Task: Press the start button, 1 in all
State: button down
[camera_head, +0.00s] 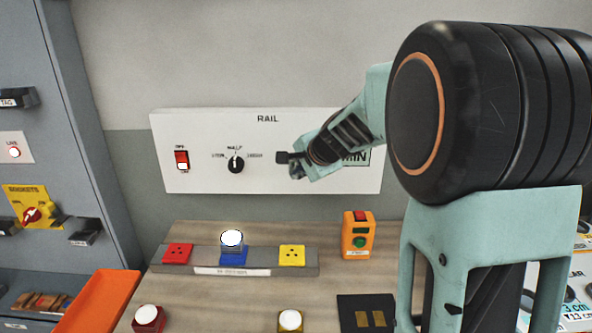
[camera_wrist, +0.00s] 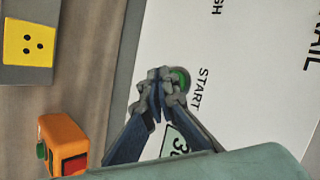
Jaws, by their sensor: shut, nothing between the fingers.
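The white RAIL panel (camera_head: 205,125) is on the wall above the bench. In the wrist view, the green round start button (camera_wrist: 181,79) sits on this panel (camera_wrist: 250,85) beside the word START. My gripper (camera_wrist: 158,88) is shut and empty, its fingertips right by the button and partly covering it; I cannot tell whether they touch it. In the head view my gripper (camera_head: 297,166) is in front of the panel's right half and hides the button and part of a display.
The panel also has a red switch (camera_head: 182,160) and a black knob (camera_head: 236,164). Below, a grey strip (camera_head: 315,263) holds red, blue and yellow sockets. An orange box (camera_head: 358,235) with a green button stands to its right; it shows at lower left in the wrist view (camera_wrist: 62,140).

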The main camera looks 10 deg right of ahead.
jog(key=shift+s+a, duration=0.1)
jog(key=shift+s, duration=0.25)
jog(key=s, duration=0.2)
jog(key=s+a+b, duration=0.1)
jog(key=s, duration=0.2)
dwell(0.4)
dwell(0.4)
